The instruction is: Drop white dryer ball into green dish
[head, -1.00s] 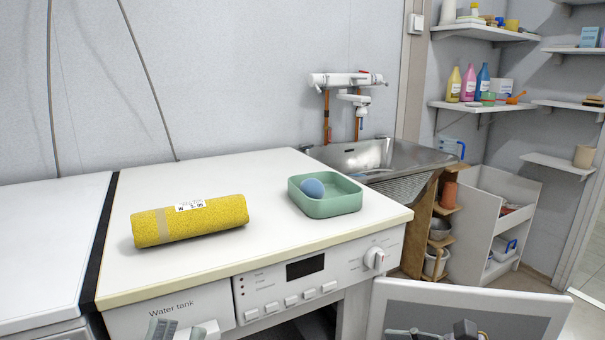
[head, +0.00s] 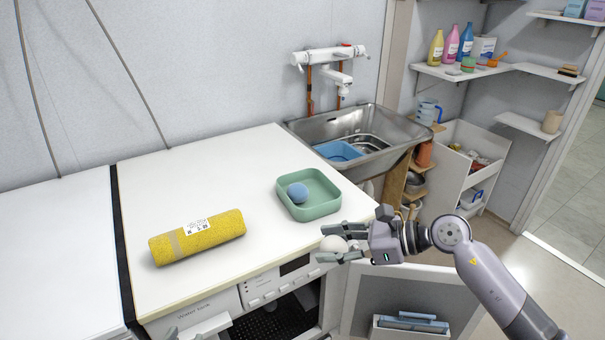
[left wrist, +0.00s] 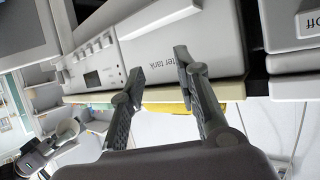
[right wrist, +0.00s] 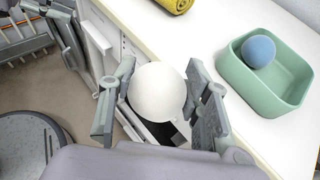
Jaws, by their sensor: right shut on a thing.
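The white dryer ball (head: 334,244) is between the fingers of my right gripper (head: 340,244), in front of the white top's front edge. In the right wrist view the ball (right wrist: 157,92) is gripped between both fingers. The green dish (head: 322,205) sits on the white top, behind and a little left of the right gripper in the head view. A blue ball (head: 297,192) lies in the dish, and it also shows in the right wrist view (right wrist: 258,50). My left gripper (left wrist: 155,75) is open and empty, facing the machine's front panel in the left wrist view.
A yellow roll (head: 198,237) lies on the white worktop (head: 220,175), left of the dish. A metal sink (head: 365,125) stands behind on the right. An open machine door (head: 400,290) is below the right arm.

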